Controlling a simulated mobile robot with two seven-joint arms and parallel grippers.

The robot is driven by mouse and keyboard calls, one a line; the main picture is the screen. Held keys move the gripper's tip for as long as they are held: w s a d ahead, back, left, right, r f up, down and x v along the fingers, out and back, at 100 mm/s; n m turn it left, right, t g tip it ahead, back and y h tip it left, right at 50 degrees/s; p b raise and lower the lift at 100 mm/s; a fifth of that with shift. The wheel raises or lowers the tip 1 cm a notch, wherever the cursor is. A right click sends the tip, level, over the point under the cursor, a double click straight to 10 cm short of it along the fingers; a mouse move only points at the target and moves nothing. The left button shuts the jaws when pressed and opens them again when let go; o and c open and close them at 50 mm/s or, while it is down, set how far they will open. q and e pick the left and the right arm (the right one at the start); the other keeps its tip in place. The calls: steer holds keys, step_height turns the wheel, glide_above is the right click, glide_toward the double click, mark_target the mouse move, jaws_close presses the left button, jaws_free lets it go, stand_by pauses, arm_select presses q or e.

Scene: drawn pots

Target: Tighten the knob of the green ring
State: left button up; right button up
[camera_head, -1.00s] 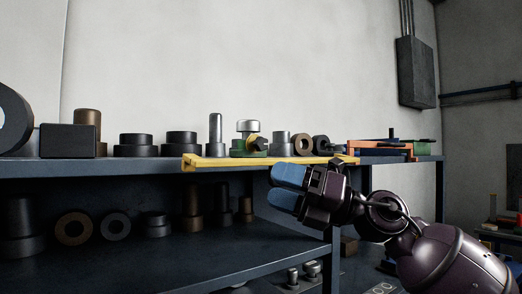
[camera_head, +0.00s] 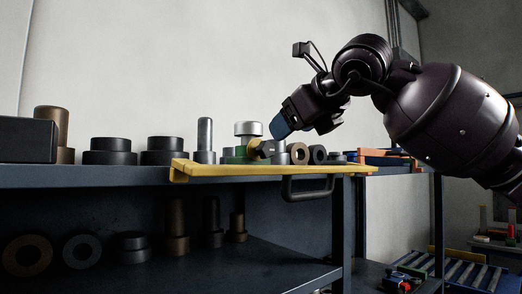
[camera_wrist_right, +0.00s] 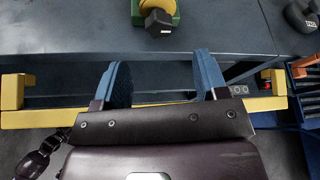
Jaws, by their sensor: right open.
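The green ring (camera_head: 234,156) sits on the shelf around the foot of a silver-topped post (camera_head: 248,132). Its knob (camera_head: 264,148), black with a yellow part, sticks out on the right side. In the right wrist view the green ring (camera_wrist_right: 172,18) is at the top edge, partly cut off, with the black knob (camera_wrist_right: 158,23) facing my gripper. My right gripper (camera_head: 280,127) is above the shelf's front, close to the knob in the head view. In the wrist view its blue fingers (camera_wrist_right: 162,80) are spread, with nothing between them and the knob beyond them. My left gripper is not in view.
A yellow rail (camera_head: 270,169) runs along the shelf's front edge, with a black handle (camera_head: 308,188) below it. Dark and brown rings and cylinders (camera_head: 110,151) stand left of the green ring; a brown ring (camera_head: 299,153) stands right. An orange frame (camera_head: 390,155) is further right.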

mark_target(268, 147)
steer(key=p+x, duration=0.1)
steer(key=x, duration=0.7)
steer(key=shift+w+a, duration=0.2)
steer(key=shift+w+a+f, duration=0.3)
steer(key=shift+w+f, duration=0.05)
steer(key=shift+w, duration=0.25)
steer(key=c, duration=0.9)
